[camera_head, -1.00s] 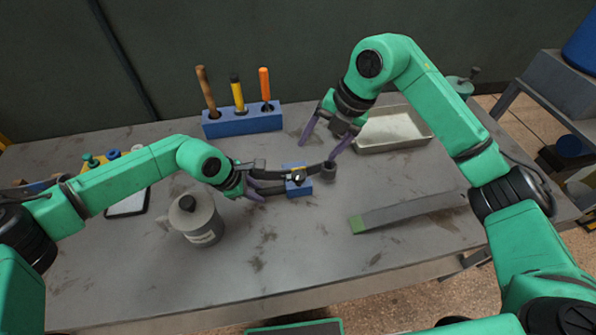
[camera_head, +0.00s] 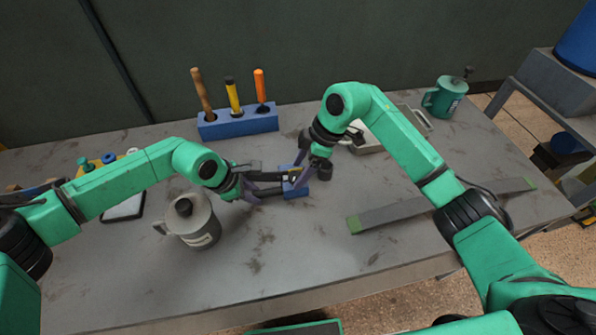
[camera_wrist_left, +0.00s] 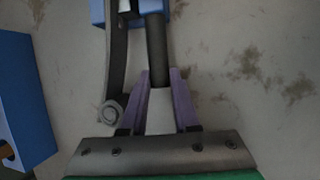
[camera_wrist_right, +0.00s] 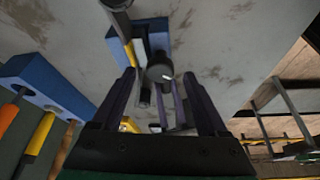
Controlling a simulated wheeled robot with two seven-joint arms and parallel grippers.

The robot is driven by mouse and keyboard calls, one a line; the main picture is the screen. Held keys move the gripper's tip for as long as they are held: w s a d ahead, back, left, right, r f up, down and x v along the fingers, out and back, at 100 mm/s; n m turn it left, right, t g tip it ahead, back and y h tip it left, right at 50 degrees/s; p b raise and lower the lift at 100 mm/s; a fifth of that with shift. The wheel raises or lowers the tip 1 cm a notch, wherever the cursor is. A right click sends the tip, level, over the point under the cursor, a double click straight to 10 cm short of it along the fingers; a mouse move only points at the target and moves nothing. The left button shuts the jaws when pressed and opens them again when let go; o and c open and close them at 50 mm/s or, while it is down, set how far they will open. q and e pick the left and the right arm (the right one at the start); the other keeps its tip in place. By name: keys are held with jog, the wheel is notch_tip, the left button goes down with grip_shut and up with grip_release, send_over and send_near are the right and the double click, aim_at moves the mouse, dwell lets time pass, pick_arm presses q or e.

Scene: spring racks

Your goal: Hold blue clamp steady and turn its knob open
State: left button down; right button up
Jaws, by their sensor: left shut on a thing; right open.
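The blue clamp (camera_head: 287,169) lies near the middle of the table, with dark bars running left from its blue body. Its blue body also shows at the top of the left wrist view (camera_wrist_left: 99,12). My left gripper (camera_head: 246,188) is shut on the clamp's dark bar (camera_wrist_left: 157,50), left of the body. My right gripper (camera_head: 301,180) is open over the clamp from above. In the right wrist view, the round dark knob (camera_wrist_right: 160,69) shows between its open fingertips; I cannot tell whether they touch it. The fingers partly hide the clamp in the head view.
A grey lidded can (camera_head: 193,226) stands close in front of my left forearm. A blue block with upright tools (camera_head: 238,125) is behind the clamp. A long grey bar (camera_head: 430,207) lies at right, and a pale tray (camera_head: 369,141) sits behind my right arm. The front middle of the table is clear.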

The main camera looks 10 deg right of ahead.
jog(key=shift+a+f, duration=0.25)
jog(key=shift+f, duration=0.45)
grip_shut()
jog(key=shift+w+n, duration=0.1)
jog(key=shift+n, duration=0.3)
jog(key=n+g, duration=0.2)
jog(key=n, duration=0.3)
jog(key=shift+w+r, duration=0.1)
jog(key=shift+w, duration=0.05)
jog(key=n+g+h, duration=0.1)
jog(key=n, duration=0.2)
jog(key=n+g+h, duration=0.1)
jog(key=n, duration=0.2)
jog(key=shift+w+a+n, duration=0.15)
jog(key=shift+n, duration=0.25)
jog(key=n+h, duration=0.1)
jog(key=n, duration=0.2)
jog(key=n+h, duration=0.1)
jog(key=n, duration=0.2)
jog(key=shift+a+g, duration=0.2)
jog(key=shift+g, duration=0.2)
jog(key=n+h, duration=0.2)
jog(key=n, duration=0.4)
jog(key=shift+a, duration=0.1)
jog(key=shift+h, duration=0.3)
